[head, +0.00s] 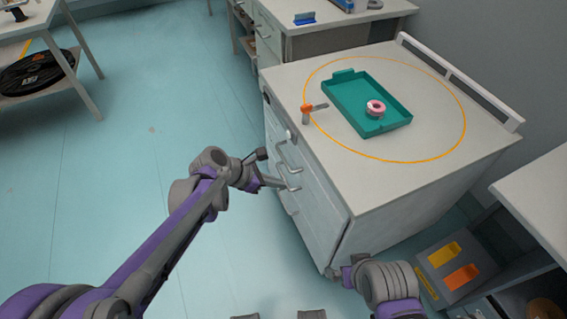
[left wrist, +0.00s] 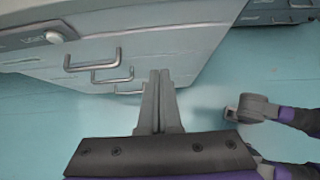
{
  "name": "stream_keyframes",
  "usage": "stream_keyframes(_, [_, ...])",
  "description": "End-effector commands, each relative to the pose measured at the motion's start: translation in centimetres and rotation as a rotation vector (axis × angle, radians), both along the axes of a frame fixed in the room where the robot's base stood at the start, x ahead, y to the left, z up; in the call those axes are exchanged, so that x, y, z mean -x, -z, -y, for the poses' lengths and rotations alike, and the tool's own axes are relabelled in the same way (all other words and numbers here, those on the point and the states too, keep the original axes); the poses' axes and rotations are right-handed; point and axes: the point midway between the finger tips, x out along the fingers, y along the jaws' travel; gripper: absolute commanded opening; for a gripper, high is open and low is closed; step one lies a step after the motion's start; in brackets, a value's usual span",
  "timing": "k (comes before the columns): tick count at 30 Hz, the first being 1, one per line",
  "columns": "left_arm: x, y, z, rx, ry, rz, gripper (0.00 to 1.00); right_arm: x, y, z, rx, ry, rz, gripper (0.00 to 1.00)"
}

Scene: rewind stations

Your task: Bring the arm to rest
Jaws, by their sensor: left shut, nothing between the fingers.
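My left arm (head: 165,235) reaches in from the left in the head view. Its gripper (head: 283,184) is in front of the drawer handles of a white cabinet (head: 345,215). In the left wrist view the left gripper (left wrist: 158,82) is shut and empty, its fingers together below the cabinet front. The drawer handles (left wrist: 95,62) show to the left of the fingers. My right arm (head: 388,283) shows at the lower right of the head view, near the cabinet's lower corner. Its fingers are not clear enough to judge. It also shows at the right in the left wrist view (left wrist: 255,108).
On the cabinet top, a teal tray (head: 345,97) holds a pink ring-shaped roll (head: 376,107) inside an orange circle. An orange-and-grey piece (head: 307,111) stands at the near left edge.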

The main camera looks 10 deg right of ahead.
Motion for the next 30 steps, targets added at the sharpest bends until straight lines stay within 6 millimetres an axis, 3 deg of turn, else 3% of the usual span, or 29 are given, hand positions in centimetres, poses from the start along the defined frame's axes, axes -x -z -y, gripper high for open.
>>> stream_keyframes(7, [0.2,-0.1,-0.2,-0.005,0.005,0.005,0.0,0.0,0.0,0.0,0.0,0.0,0.0,1.0])
stream_keyframes(11, [1.6,-0.6,-1.6,-0.075,0.072,0.081,0.0,0.0,0.0,0.0,0.0,0.0,0.0,1.0])
stream_keyframes(14, [4.2,-1.1,-4.0,-0.199,0.205,0.212,0.0,0.0,0.0,0.0,0.0,0.0,0.0,1.0])
stream_keyframes(21, [12.9,-1.4,-11.4,-0.604,0.706,0.552,0.0,0.0,0.0,0.0,0.0,0.0,0.0,1.0])
stream_keyframes(30, [21.3,0.3,-18.1,-0.962,1.313,0.751,0.0,0.0,0.0,0.0,0.0,0.0,0.0,1.0])
